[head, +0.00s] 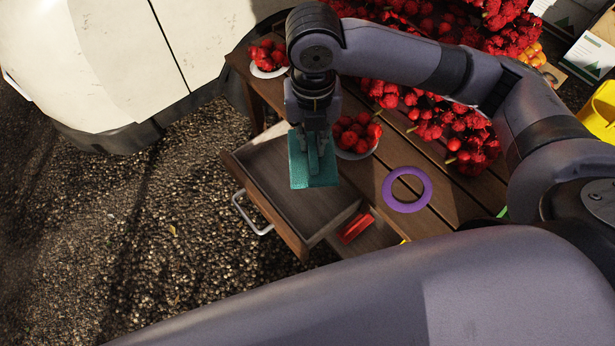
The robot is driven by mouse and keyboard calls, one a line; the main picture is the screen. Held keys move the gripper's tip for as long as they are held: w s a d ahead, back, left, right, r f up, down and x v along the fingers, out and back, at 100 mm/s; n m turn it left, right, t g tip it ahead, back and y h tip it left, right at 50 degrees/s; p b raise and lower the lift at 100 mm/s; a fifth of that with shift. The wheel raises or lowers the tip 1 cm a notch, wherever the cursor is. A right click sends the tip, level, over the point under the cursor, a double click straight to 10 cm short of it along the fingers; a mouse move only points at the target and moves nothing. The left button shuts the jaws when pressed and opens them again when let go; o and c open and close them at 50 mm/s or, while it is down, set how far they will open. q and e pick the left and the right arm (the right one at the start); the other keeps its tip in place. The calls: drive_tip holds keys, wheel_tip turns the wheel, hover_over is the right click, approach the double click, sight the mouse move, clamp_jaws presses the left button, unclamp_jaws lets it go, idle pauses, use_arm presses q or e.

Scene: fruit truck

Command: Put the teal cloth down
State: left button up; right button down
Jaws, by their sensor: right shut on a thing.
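The teal cloth (299,174) is folded and hangs from my right gripper (315,148). The gripper points down and is shut on the cloth. The cloth shows over the right part of the open drawer (285,222), near the table's edge. I cannot tell whether it touches the drawer or the table. My left gripper is not in view; a large arm link of mine crosses the bottom of the view.
The wooden table (445,205) holds a purple ring (407,204), bowls of red fruit (355,154) and a heap of red fruit (440,135). A red object (355,228) lies beside the drawer. A pale vehicle (110,55) stands at the upper left above gravel (150,230).

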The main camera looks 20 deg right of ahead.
sight(306, 198)
drive_tip(key=n, duration=0.1)
drive_tip(key=f+n, duration=0.1)
drive_tip(key=a+n, duration=0.1)
drive_tip(key=n, duration=0.1)
drive_tip(key=shift+w+f+b, duration=0.15)
drive_tip(key=shift+f+b, duration=0.15)
drive_tip(key=shift+b, duration=0.1)
drive_tip(key=shift+f+n, duration=0.15)
drive_tip(key=shift+n, duration=0.55)
drive_tip(key=shift+a+f+n, duration=0.15)
drive_tip(key=shift+f+n, duration=0.05)
drive_tip(key=shift+n, duration=0.5)
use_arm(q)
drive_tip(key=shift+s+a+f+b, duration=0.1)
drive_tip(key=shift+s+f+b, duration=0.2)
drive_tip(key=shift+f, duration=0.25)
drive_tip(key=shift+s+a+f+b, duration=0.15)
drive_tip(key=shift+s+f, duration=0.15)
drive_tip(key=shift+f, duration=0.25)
use_arm(e)
wheel_tip(306, 198, down, 20)
drive_tip(key=shift+r, duration=0.1)
drive_tip(key=c, duration=1.6)
unclamp_jaws()
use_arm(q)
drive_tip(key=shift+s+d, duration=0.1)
use_arm(e)
wheel_tip(306, 198, up, 12)
